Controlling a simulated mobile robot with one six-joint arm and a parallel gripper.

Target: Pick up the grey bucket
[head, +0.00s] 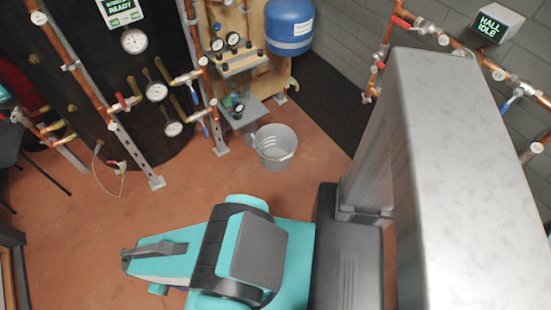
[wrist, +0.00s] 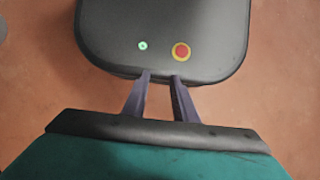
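The grey bucket (head: 275,150) stands upright on the reddish floor in the upper middle of the head view. Its handle hangs down across its near side. In the wrist view my gripper (wrist: 162,78) has its two dark fingers apart, with nothing between them. They lie over the edge of my own dark base. In the head view my teal arm is at the lower middle, well short of the bucket; the fingertips are not clear there. A sliver of something grey shows at the left edge of the wrist view; I cannot tell what it is.
Behind the bucket stand a wooden panel with gauges (head: 232,40), a small grey shelf (head: 245,112) and a blue tank (head: 289,25). Copper pipes and a large black cylinder (head: 70,80) are at left. The floor (head: 190,190) between my arm and the bucket is clear.

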